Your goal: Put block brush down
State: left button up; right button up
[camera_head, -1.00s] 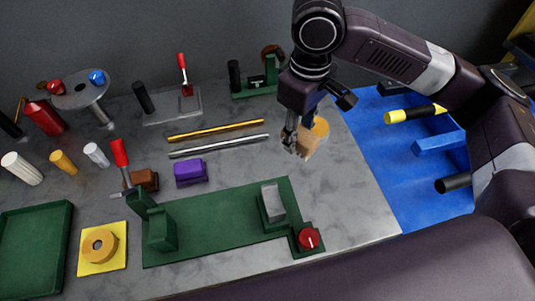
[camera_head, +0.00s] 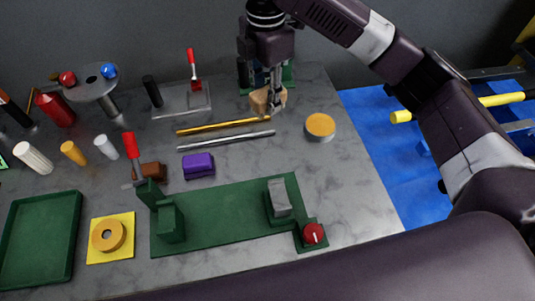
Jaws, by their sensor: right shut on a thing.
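My right gripper (camera_head: 271,101) points down near the back of the grey bench (camera_head: 350,165). It is shut on a tan wooden block, which I take to be the block brush (camera_head: 260,100). The gripper covers part of the brush, and I see no bristles. Whether the brush touches the bench top or hangs just above it, I cannot tell. My left gripper is not in view.
A green fixture (camera_head: 288,75) stands right behind the gripper, partly hidden. A gold rod (camera_head: 222,127) and a silver rod (camera_head: 225,140) lie in front to the left. A round orange-topped tin (camera_head: 320,127) stands to the right. The bench's right part is clear.

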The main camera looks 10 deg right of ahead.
notch_tip(320, 180, down, 15)
jog(key=p, duration=0.3)
jog(key=shift+f, duration=0.1)
notch_tip(320, 180, down, 4)
jog(key=shift+p, duration=0.35)
jog(key=shift+f, duration=0.35)
jog(key=shift+f, duration=0.1)
jog(key=o, duration=1)
notch_tip(320, 180, up, 12)
jog(key=shift+r+b, duration=0.15)
jog(key=shift+b, duration=0.95)
